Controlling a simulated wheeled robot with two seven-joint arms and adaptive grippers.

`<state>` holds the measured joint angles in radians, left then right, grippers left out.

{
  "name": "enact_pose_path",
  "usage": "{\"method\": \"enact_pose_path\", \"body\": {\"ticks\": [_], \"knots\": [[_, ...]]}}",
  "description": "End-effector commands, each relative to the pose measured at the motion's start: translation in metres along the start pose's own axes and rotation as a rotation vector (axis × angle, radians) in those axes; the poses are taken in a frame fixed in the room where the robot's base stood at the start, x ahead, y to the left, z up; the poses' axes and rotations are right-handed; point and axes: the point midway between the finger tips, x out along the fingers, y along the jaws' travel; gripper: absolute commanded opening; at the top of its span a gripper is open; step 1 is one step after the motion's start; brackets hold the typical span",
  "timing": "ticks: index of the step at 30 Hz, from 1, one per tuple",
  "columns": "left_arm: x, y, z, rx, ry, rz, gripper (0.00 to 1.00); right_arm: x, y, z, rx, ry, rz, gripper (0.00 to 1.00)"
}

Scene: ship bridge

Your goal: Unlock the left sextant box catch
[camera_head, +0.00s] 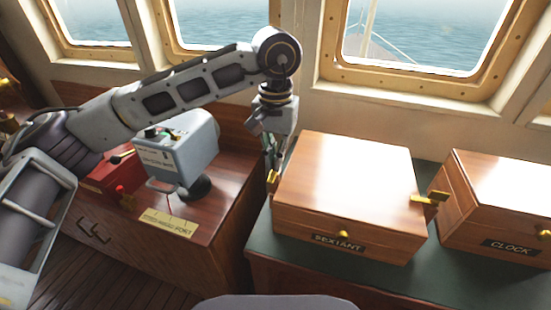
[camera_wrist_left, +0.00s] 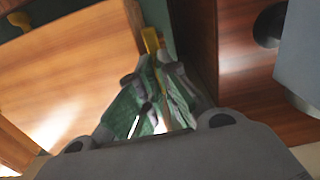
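The wooden sextant box (camera_head: 345,180) stands lid down on the green-topped cabinet, with a "SEXTANT" label and a brass knob (camera_head: 343,234) on its front. Its left brass catch (camera_head: 273,178) is on the left side; it also shows in the left wrist view (camera_wrist_left: 150,39). My left gripper (camera_head: 270,160) points down beside that side, its fingertips at the catch. In the left wrist view the fingers (camera_wrist_left: 153,68) are close together, with the catch just at their tips. Whether they grip it is unclear. The right brass catch (camera_head: 428,198) sticks out from the right side. My right gripper is not in view.
A clock box (camera_head: 503,205) stands to the right, with a narrow gap between. A grey-blue instrument (camera_head: 178,150) and a red box (camera_head: 108,178) sit on the wooden cabinet at left. Windows (camera_head: 425,40) line the back wall. A gap separates the two cabinets.

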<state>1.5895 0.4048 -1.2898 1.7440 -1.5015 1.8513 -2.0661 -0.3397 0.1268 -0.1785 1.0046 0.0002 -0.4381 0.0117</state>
Motion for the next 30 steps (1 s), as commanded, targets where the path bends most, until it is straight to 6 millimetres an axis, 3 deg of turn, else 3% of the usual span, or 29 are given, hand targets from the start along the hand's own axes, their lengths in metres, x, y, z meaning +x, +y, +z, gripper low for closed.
{"method": "enact_pose_path", "body": {"ticks": [19, 20, 24, 30], "knots": [[-0.0027, -0.0004, -0.001, 0.054, 0.005, 0.001, 0.0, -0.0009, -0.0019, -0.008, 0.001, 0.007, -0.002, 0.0], [-0.0027, -0.0004, -0.001, 0.054, 0.005, 0.001, 0.09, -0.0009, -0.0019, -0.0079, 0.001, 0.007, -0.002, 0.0], [-0.0018, -0.0003, -0.0007, 0.053, 0.004, 0.0, 0.26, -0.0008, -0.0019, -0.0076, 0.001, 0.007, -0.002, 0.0], [-0.001, -0.0002, -0.0003, 0.053, 0.002, 0.0, 0.26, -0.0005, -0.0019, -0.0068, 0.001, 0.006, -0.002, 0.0]]}}
